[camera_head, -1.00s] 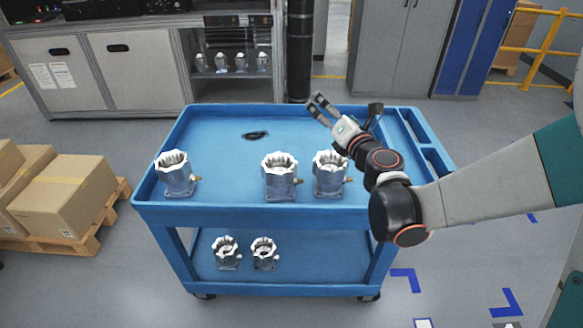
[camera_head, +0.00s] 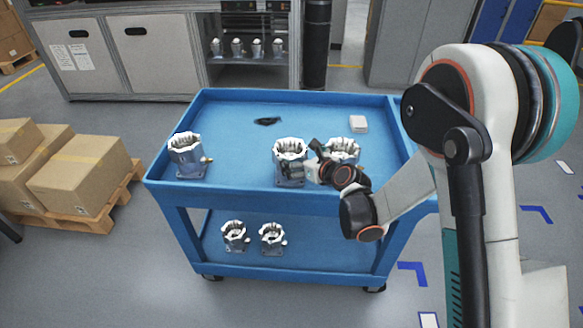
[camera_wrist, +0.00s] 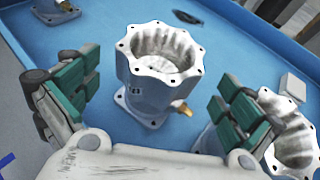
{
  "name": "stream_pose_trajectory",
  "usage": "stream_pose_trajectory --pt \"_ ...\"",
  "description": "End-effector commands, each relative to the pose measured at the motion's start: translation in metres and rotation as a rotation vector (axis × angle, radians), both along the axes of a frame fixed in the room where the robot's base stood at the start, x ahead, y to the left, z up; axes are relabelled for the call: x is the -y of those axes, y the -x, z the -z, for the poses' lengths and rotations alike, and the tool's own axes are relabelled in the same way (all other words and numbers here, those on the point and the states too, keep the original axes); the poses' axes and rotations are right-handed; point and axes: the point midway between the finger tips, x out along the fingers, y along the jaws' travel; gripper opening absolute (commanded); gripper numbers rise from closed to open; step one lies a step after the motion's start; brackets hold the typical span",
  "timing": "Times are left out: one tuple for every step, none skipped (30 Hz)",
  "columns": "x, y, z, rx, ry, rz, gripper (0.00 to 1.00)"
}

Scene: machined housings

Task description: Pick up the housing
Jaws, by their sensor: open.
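Three metal housings with white scalloped rims stand upright on the blue cart top: a left one (camera_head: 187,155), a middle one (camera_head: 290,160) and a right one (camera_head: 343,150). In the wrist view the middle housing (camera_wrist: 160,65) stands between and just beyond the two green-padded fingers of my gripper (camera_wrist: 155,100). The fingers are apart and appear not to touch it. In the head view my gripper (camera_head: 312,163) is close beside the middle housing and partly hides the right one. The right housing also shows behind the right finger in the wrist view (camera_wrist: 295,135).
The blue cart (camera_head: 230,110) has a raised rim. A dark item (camera_head: 267,121) and a small white box (camera_head: 358,124) lie towards its back. Two more housings stand on the lower shelf (camera_head: 325,255). Cardboard boxes (camera_head: 80,185) sit on a pallet at left.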

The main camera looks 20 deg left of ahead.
Motion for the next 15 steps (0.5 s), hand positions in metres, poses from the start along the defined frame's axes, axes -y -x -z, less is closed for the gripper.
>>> stream_pose_trajectory --pt "-0.005 -0.004 0.004 0.000 0.000 0.000 1.00" --pt "-0.007 -0.006 0.005 0.001 -0.001 0.000 1.00" --pt "-0.009 -0.008 0.006 0.000 -0.001 0.000 1.00" --pt "-0.010 -0.009 0.006 0.000 -0.001 0.001 1.00" --pt "-0.011 -0.010 0.006 0.000 -0.001 0.001 1.00" --pt "-0.012 -0.011 0.007 0.000 -0.001 0.001 1.00" --pt "-0.013 -0.012 0.007 0.000 -0.001 0.001 1.00" --pt "-0.013 -0.012 0.008 0.000 -0.001 0.001 1.00" --pt "-0.015 -0.014 0.009 0.000 -0.001 0.001 1.00" --pt "-0.016 -0.015 0.010 0.000 -0.001 0.001 1.00" --pt "-0.018 -0.017 0.012 0.000 -0.001 0.001 1.00" --pt "-0.022 -0.020 0.015 0.001 -0.001 0.000 1.00" --pt "-0.024 -0.022 0.017 0.001 -0.001 0.000 1.00" --pt "-0.027 -0.025 0.020 0.001 -0.001 0.000 1.00" --pt "-0.031 -0.028 0.023 0.001 -0.001 0.000 1.00"
